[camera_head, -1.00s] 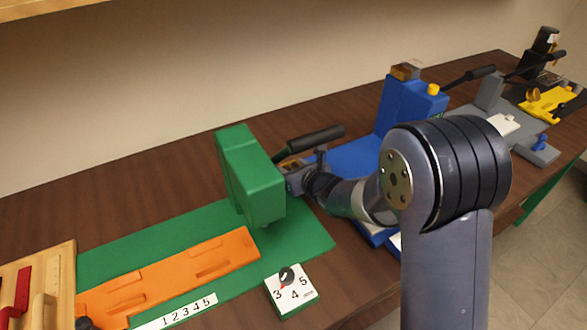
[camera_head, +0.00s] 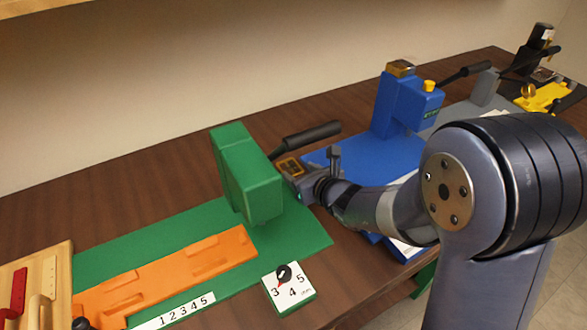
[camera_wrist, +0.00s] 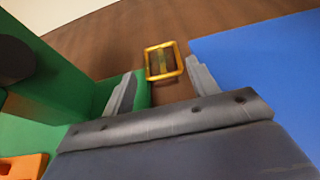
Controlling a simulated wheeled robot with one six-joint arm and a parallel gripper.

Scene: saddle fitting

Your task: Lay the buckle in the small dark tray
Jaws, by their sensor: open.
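The buckle (camera_wrist: 164,61), a gold rectangular frame with a bar across it, lies on the brown bench between the green and blue bases in the wrist view. It also shows in the head view (camera_head: 290,167), just right of the green machine. My gripper (camera_wrist: 165,70) is open, with its fingertips to the left and right of the buckle's near part. I cannot tell whether the fingers touch it. In the head view my gripper (camera_head: 297,180) is close by the buckle, its fingers partly hidden. I cannot make out the small dark tray with certainty.
The green machine (camera_head: 246,175) with its black handle (camera_head: 308,138) stands close left of my gripper. A blue machine (camera_head: 402,105) stands behind right. An orange strip (camera_head: 165,275) and a numbered dial block (camera_head: 289,287) are in front. A yellow device (camera_head: 543,97) is far right.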

